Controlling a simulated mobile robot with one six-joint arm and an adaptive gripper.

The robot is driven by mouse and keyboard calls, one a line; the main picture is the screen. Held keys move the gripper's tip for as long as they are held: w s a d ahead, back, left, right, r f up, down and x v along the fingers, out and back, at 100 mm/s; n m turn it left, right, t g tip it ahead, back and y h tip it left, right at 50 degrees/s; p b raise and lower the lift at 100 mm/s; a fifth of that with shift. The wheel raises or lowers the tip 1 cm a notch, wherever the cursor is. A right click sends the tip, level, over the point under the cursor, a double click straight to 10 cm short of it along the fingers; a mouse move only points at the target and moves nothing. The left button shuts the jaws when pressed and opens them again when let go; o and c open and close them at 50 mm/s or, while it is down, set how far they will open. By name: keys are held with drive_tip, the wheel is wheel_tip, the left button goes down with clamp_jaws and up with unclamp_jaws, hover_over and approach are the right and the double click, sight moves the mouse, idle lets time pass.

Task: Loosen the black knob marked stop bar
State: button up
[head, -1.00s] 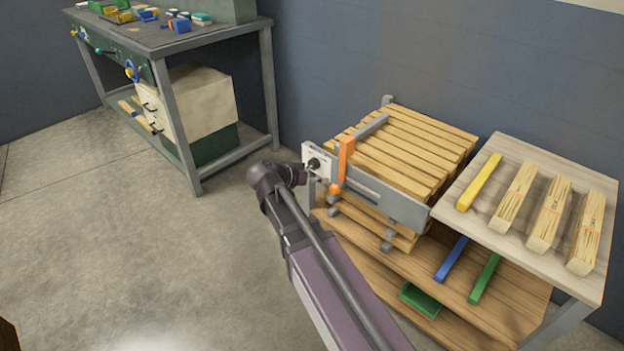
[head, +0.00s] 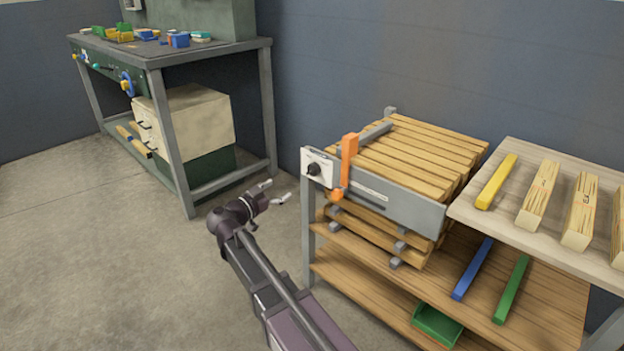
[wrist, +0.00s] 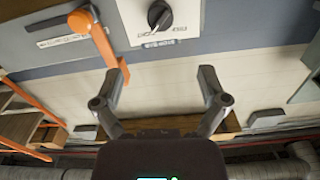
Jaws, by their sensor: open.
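A black knob (head: 314,169) sits on a white plate (head: 324,182) at the left front corner of the slatted wood rack. It also shows at the top of the wrist view as a round black knob (wrist: 159,16) with a pale pointer line, with marks around it and a small label below that is too blurred to read surely. My gripper (head: 276,191) is open and empty, to the left of the knob and apart from it. In the wrist view both fingers of my gripper (wrist: 165,75) are spread below the plate, with nothing between them.
An orange lever (head: 347,165) stands right beside the plate, close to the knob. A side table (head: 510,215) with a yellow bar and wood bundles is at the right. A workbench (head: 160,50) stands at the back left. The floor left of my arm is clear.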

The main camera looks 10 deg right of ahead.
sight(309, 172)
drive_tip(key=shift+w+d, duration=0.1)
idle(0.4)
drive_tip(key=shift+x, duration=6.75)
drive_tip(key=c, duration=1.1)
